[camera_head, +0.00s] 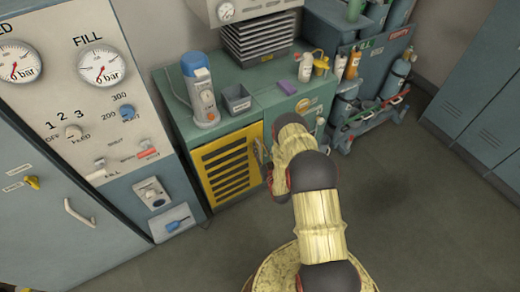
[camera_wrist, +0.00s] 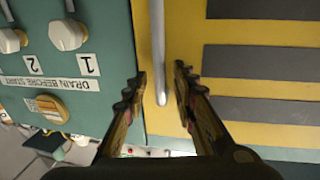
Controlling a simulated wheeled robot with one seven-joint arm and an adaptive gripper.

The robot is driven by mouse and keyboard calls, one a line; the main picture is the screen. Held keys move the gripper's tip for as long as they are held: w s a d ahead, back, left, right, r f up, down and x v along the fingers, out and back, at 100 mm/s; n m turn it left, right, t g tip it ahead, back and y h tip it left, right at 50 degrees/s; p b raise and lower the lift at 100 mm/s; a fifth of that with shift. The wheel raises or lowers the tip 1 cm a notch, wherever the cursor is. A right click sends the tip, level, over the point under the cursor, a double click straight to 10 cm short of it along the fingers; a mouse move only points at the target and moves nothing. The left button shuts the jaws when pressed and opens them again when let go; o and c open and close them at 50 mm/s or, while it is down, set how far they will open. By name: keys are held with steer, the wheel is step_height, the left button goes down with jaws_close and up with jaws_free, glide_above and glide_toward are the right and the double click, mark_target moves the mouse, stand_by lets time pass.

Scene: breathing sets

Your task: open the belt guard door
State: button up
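The belt guard door (camera_head: 228,168) is a yellow panel with dark horizontal slots on the front of a green cabinet, and it looks shut. It also fills the right side of the wrist view (camera_wrist: 265,80). Its handle, a grey bar (camera_wrist: 158,45), runs along the door edge beside the green panel. My gripper (camera_wrist: 161,76) is open, with one finger on each side of the bar. Gaps show between the bar and both fingertips, so neither visibly touches it. In the head view my arm largely hides the gripper at the door's right edge.
The green panel beside the door carries white valve knobs (camera_wrist: 67,34) and a yellow knob (camera_wrist: 47,107). A gauge panel (camera_head: 90,110) stands left. Floor (camera_head: 400,210) is clear at right.

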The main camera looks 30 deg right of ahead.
steer(key=shift+w, duration=0.15)
steer(key=shift+c, duration=0.8)
jaws_close()
